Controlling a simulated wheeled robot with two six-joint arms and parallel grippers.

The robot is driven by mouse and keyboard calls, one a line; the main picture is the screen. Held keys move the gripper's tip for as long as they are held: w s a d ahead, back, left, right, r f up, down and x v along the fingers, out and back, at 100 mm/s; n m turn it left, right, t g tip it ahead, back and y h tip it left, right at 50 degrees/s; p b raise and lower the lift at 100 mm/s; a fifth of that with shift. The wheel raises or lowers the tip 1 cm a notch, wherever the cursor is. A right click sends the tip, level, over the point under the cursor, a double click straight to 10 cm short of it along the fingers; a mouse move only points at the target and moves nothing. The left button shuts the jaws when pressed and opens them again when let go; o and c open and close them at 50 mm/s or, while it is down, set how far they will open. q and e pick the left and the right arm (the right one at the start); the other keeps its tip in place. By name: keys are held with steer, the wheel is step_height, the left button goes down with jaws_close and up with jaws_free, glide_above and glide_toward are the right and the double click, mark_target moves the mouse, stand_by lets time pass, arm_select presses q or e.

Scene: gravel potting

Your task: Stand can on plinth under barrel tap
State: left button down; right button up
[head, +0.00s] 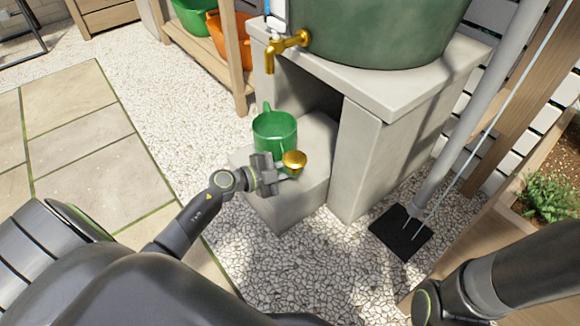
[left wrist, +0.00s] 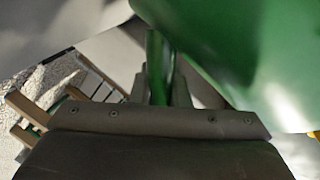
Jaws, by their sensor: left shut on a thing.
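The green watering can (head: 275,131) is upright at the low pale plinth (head: 285,207), below the brass tap (head: 270,58) of the green barrel (head: 375,30) in the head view. I cannot tell whether its base touches the plinth. Its brass rose (head: 294,160) points towards me. My left gripper (head: 280,173) is at the near side of the can, beside the rose. In the left wrist view its fingers (left wrist: 166,85) are shut on a narrow green part (left wrist: 156,65) of the can, with the can body (left wrist: 240,55) close above. My right gripper is out of view.
The barrel stands on a stone stand (head: 410,85) whose leg rises just right of the plinth. A wooden shelf (head: 237,60) holds green and orange pots behind left. A grey downpipe (head: 475,110) stands at right. Gravel (head: 170,110) lies open at left.

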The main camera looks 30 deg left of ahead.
arm_select(q)
steer(key=shift+w+f+b, duration=0.1)
steer(key=shift+f+b, duration=0.35)
steer(key=shift+f, duration=0.05)
steer(key=shift+f+b, duration=0.7)
steer(key=shift+f, duration=0.05)
steer(key=c, duration=1.8)
jaws_free()
steer(key=shift+f, duration=0.25)
steer(key=o, duration=0.4)
steer(key=shift+r, duration=0.1)
